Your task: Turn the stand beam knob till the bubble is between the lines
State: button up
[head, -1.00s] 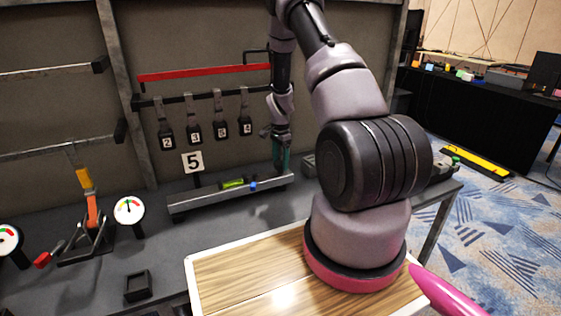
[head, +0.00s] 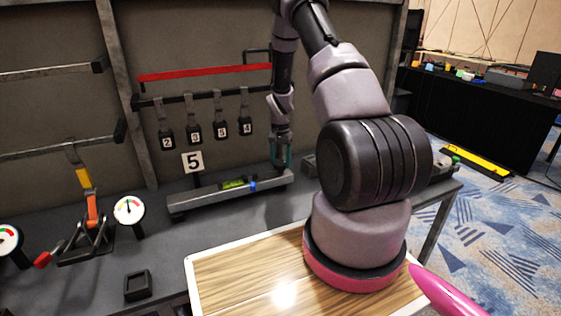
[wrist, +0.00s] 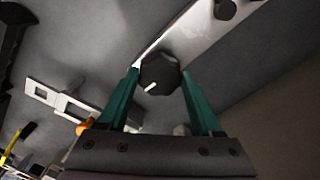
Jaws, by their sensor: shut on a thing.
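The stand beam (head: 215,201) is a long grey bar on the bench under the number 5 sign. A green level vial (head: 232,184) is set on its top, with a small blue part at the vial's right end. The vial is too small to tell where the bubble sits against the lines. My gripper (head: 282,163) reaches down to the beam's right end, and its teal fingers hide the knob in the head view. In the wrist view, the dark knob (wrist: 160,74) with a white pointer mark sits between my fingertips. My gripper is shut on it.
Numbered black tags (head: 221,130) hang from a rail behind the beam, below a red bar (head: 205,72). A round gauge (head: 129,209) and an orange-handled clamp (head: 91,211) stand to the left. A small black tray (head: 138,285) lies in front.

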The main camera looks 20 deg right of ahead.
jog(key=n, duration=0.4)
jog(key=shift+n, duration=0.3)
jog(key=n, duration=0.4)
jog(key=shift+n, duration=0.3)
jog(key=n, duration=0.5)
jog(key=shift+w, duration=0.1)
jog(key=shift+r+n, duration=0.1)
jog(key=shift+n, duration=2)
jog(key=o, duration=1.4)
jog(key=shift+c, duration=0.2)
